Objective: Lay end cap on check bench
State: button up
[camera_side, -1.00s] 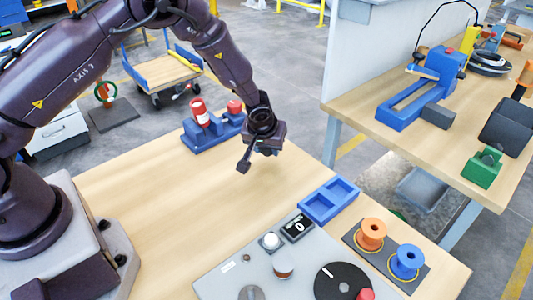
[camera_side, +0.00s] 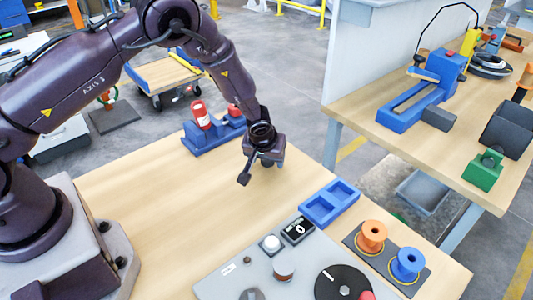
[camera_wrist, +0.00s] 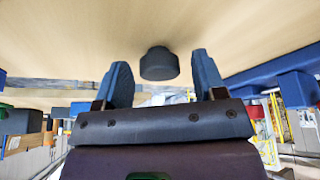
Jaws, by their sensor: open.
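My gripper (camera_side: 265,160) hangs low over the back part of the near wooden table. In the wrist view its two blue-grey fingers (camera_wrist: 161,80) are spread apart. A small dark grey round piece (camera_wrist: 158,63), perhaps the end cap, shows in the gap between them. I cannot tell how far past the fingertips it is, and nothing visibly grips it. In the side view I cannot pick it out. A second wooden bench (camera_side: 350,97) stands at the right, but I cannot tell whether it is the check bench.
A blue fixture with a red-and-white cylinder (camera_side: 201,116) stands left of my gripper. A blue two-pocket tray (camera_side: 330,203), orange spool (camera_side: 372,236), blue spool (camera_side: 407,263) and grey control panel (camera_side: 236,269) are in front. A pale partition (camera_side: 345,45) rises at the right bench.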

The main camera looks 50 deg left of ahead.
jog(key=s+d+r+h, duration=0.1)
jog(key=s+r, duration=0.3)
jog(key=r, duration=0.6)
jog(key=s+r, duration=0.4)
jog(key=r, duration=0.7)
jog(key=s+r+m+t, duration=0.1)
jog(key=s+r+m, duration=0.2)
jog(key=s+r, duration=0.3)
jog(key=s+r+m+h, duration=0.1)
jog(key=s+r+m, duration=0.2)
jog(key=s+r, duration=0.4)
jog(key=s, duration=0.8)
jog(key=shift+r+m+t+h, duration=0.2)
jog(key=shift+m+t+h, duration=0.1)
jog(key=shift+m+t, duration=0.1)
jog(key=shift+s+a, duration=0.1)
